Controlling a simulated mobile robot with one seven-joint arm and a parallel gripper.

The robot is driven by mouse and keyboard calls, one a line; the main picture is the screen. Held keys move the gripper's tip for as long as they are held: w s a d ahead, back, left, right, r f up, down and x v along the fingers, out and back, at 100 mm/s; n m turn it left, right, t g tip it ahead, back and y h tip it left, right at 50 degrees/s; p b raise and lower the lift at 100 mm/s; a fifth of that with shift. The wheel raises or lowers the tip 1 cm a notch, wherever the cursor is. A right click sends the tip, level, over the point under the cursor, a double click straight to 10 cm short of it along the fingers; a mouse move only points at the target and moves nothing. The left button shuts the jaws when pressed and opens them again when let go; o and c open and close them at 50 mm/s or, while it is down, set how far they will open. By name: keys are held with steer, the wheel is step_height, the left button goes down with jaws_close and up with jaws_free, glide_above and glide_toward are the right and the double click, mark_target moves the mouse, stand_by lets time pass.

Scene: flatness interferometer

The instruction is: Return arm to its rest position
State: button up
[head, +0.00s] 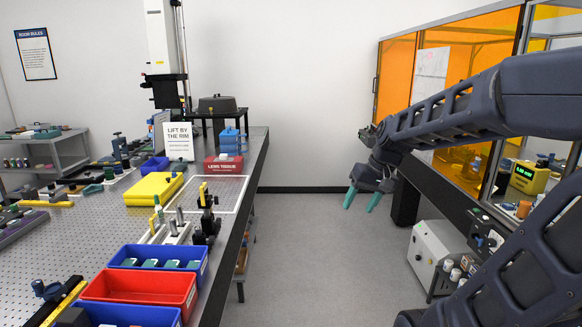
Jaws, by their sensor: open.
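My gripper (362,198) shows right of centre in the head view, at the end of my dark grey arm. Its two teal fingertips point down and stand apart, with nothing between them. It hangs over the open floor between the left optical table and the enclosure on the right. It touches nothing that I can see. My arm reaches in from the right side of the view, with its upper links crossing in front of the orange enclosure.
The perforated optical table (100,235) on the left holds blue bins (160,275), a red bin (140,288), a yellow case (154,188) and small optics. An orange-panelled enclosure (396,75) stands right, with a white box (432,255) below. The grey floor (305,275) between is clear.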

steer(key=s+d+r+m+t+h, duration=0.1)
steer(key=s+d+t+h, duration=0.1)
steer(key=s+d, duration=0.4)
steer(key=d+h, duration=0.1)
steer(key=d, duration=0.2)
steer(key=shift+s+r+m+t, duration=0.15)
steer(key=shift+m+t, duration=0.15)
